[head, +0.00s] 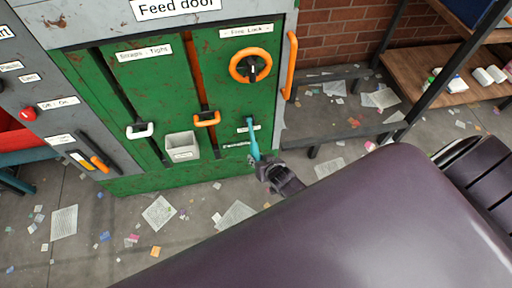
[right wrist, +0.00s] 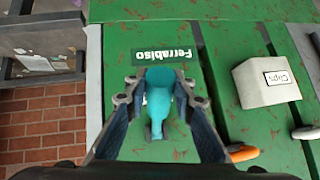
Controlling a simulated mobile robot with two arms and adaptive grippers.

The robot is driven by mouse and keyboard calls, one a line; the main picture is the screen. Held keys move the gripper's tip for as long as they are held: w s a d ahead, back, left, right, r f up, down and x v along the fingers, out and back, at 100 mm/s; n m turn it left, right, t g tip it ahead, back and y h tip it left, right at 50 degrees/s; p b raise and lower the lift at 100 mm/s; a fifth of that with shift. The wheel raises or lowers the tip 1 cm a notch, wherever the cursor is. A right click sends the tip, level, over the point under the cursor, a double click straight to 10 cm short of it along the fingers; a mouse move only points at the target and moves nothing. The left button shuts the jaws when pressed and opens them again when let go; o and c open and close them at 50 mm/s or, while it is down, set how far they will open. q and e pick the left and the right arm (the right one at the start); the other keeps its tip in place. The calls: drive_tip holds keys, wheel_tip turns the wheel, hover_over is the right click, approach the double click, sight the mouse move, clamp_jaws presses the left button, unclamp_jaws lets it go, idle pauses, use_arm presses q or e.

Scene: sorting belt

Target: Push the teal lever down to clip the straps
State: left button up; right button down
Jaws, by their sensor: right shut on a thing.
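The teal lever (head: 252,138) is on the lower right of the green feed door panel (head: 222,85), beside a small label. In the head view it points upward, its lower end at my right gripper (head: 268,172). In the right wrist view the lever (right wrist: 158,98) lies between the two fingers of my right gripper (right wrist: 160,100), which are shut on it. The straps are not clearly made out. My left gripper is not in view.
A white clips box (head: 182,146) is fixed on the door. A white handle (head: 140,131), an orange handle (head: 207,119) and an orange ring knob (head: 250,66) are on the panel. Papers litter the floor (head: 120,225). A wooden shelf (head: 455,75) stands at the right.

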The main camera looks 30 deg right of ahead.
drive_tip(key=shift+f, duration=0.1)
drive_tip(key=c, duration=1.6)
unclamp_jaws()
drive_tip(key=v, duration=1.2)
drive_tip(key=s+a+f+n+g, duration=0.2)
drive_tip(key=s+f+g, duration=0.2)
drive_tip(key=s+f, duration=1)
drive_tip(key=s+f+n+g, duration=0.1)
drive_tip(key=s+f+g, duration=0.1)
drive_tip(key=s+f, duration=0.4)
drive_tip(key=s+f+n+g, duration=0.2)
drive_tip(key=s+f, duration=0.4)
drive_tip(key=s, duration=0.7)
drive_tip(key=shift+s+d+f+n+g+p, duration=0.3)
drive_tip(key=shift+s+d+p, duration=0.1)
drive_tip(key=shift+d, duration=0.05)
